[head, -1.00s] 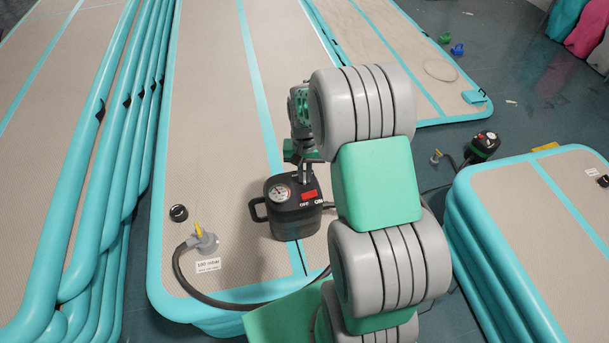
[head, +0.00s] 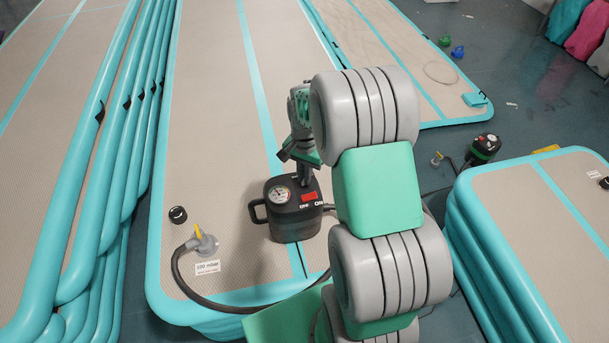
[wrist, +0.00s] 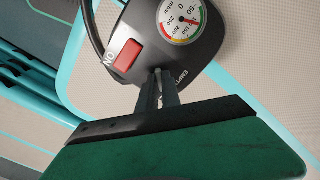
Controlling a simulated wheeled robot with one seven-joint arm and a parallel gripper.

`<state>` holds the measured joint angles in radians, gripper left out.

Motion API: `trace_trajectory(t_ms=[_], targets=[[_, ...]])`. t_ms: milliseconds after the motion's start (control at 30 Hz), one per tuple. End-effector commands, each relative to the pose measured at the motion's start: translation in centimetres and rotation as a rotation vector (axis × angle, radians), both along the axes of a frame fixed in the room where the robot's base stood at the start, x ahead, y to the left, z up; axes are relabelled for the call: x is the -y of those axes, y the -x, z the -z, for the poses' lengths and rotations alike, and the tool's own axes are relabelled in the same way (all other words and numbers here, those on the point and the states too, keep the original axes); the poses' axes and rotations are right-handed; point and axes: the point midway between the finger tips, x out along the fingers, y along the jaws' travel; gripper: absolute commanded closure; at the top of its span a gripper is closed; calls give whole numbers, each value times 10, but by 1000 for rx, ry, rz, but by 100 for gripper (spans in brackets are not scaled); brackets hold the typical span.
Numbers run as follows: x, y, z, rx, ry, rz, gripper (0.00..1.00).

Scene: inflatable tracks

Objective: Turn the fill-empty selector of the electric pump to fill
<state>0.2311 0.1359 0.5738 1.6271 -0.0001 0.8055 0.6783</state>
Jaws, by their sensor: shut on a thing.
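The black electric pump (head: 283,228) stands upright on the near end of a long inflatable track. Its top carries a round gauge (wrist: 181,18) and a red switch (wrist: 128,54) with "ON" lettering beside it. My gripper (wrist: 161,74) reaches down onto the pump's top, behind the red switch in the head view (head: 303,178). Its two narrow fingers are close together, shut on the selector, which they hide. Part of an "EMPTY" label (wrist: 182,75) shows beside the fingers. The selector's exact setting cannot be seen.
A grey hose (head: 215,298) runs from the pump to a valve with a yellow lever (head: 203,240). A black cap (head: 178,215) and a pressure label (head: 208,267) are nearby. A second pump (head: 484,148) stands on the floor at right.

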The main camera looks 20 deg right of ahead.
Motion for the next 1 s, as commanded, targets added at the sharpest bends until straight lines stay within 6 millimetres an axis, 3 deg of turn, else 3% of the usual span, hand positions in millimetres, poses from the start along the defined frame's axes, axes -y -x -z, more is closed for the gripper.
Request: trace_trajectory(t_ms=[200, 233, 500, 733, 867, 1000], targets=[[0, -1, -1, 3, 1, 1, 100], [0, -1, -1, 3, 1, 1, 90], [0, -1, -1, 1, 0, 0, 70], [0, -1, -1, 1, 0, 0, 70], [0, -1, -15, 4, 1, 0, 70], [1, -2, -44, 6, 1, 0, 70]])
